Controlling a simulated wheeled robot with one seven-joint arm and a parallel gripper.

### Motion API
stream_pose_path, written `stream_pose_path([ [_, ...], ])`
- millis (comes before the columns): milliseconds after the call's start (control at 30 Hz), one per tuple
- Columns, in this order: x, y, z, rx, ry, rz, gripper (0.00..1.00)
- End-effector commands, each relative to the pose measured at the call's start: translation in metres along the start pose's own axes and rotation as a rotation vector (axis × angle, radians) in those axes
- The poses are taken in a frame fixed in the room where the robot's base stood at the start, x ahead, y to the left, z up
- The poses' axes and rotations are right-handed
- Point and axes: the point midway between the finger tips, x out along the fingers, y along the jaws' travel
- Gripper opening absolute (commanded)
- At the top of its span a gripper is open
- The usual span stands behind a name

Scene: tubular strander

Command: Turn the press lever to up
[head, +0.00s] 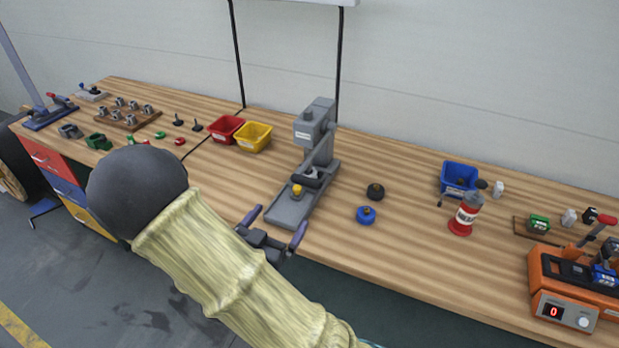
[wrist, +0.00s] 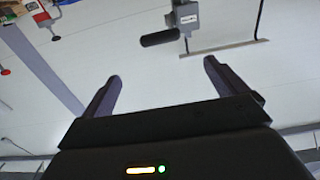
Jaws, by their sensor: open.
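The grey press (head: 315,135) stands upright on the wooden bench, with its flat base reaching toward the front edge. Its lever ends in a dark cylindrical grip (head: 306,181), which sits low beside the column, above the base. In the wrist view the dark lever grip (wrist: 160,38) lies ahead of the fingers, beyond their tips, next to the press head (wrist: 186,14). My gripper (head: 274,225) is open and empty, in front of the press base near the bench's front edge. It is apart from the lever. The wrist view shows both fingers (wrist: 162,72) spread.
A yellow knob (head: 297,190) sits on the press base. Red (head: 225,129) and yellow (head: 252,136) bins stand left of the press. Black (head: 375,191) and blue (head: 366,215) round parts lie to its right.

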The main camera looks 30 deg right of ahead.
Motion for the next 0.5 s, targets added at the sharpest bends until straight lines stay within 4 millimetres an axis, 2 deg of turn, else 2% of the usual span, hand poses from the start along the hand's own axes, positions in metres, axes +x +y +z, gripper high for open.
stream_pose_path([
  [300, 0.002, 0.000, -0.001, 0.002, -0.002, 0.001, 0.97],
  [500, 0.021, 0.000, -0.002, 0.003, -0.002, 0.004, 0.97],
])
